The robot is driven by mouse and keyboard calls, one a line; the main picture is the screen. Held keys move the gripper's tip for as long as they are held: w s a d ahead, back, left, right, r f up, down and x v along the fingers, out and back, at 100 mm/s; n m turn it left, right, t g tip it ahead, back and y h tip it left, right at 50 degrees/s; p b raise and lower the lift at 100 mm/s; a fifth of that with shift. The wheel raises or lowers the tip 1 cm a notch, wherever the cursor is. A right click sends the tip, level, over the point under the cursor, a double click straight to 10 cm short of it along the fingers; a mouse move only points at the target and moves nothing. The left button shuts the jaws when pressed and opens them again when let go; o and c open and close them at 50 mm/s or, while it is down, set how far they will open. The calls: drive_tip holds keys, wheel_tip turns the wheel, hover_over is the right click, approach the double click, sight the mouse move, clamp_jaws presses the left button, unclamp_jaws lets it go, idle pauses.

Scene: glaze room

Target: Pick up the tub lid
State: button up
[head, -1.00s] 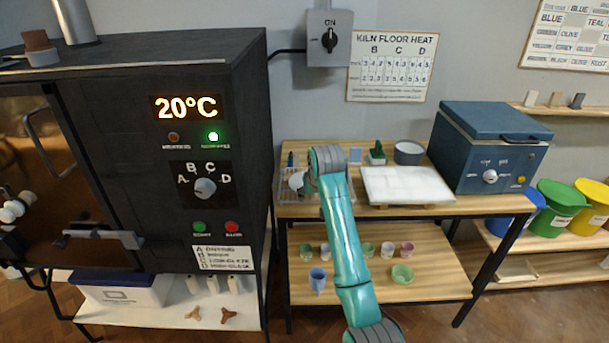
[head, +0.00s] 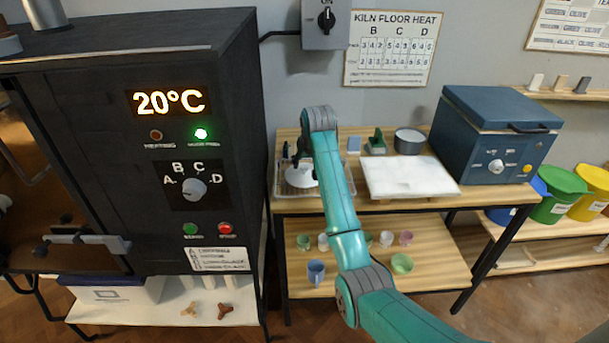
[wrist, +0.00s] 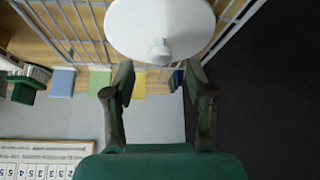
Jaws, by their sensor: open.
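The tub lid (wrist: 160,22) is a white round disc with a small knob, at the top of the wrist view. In the head view the white lid (head: 300,175) lies in a wire tray (head: 281,191) at the left end of the table, partly hidden by my arm. My gripper (wrist: 158,72) is open and empty, its two fingers spread either side of the knob's line. The knob is just beyond the fingertips and no contact shows. In the head view my gripper (head: 296,152) is a dark shape over the lid.
The black kiln (head: 150,130) stands close on the left. On the table are a white slab (head: 410,178), a grey round tub (head: 409,141), a green object (head: 377,142) and a blue box (head: 495,140). Several small cups stand on the lower shelf (head: 430,255).

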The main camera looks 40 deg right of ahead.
sight(305, 166)
drive_tip(key=x, duration=0.4)
drive_tip(key=shift+f, duration=0.15)
clamp_jaws()
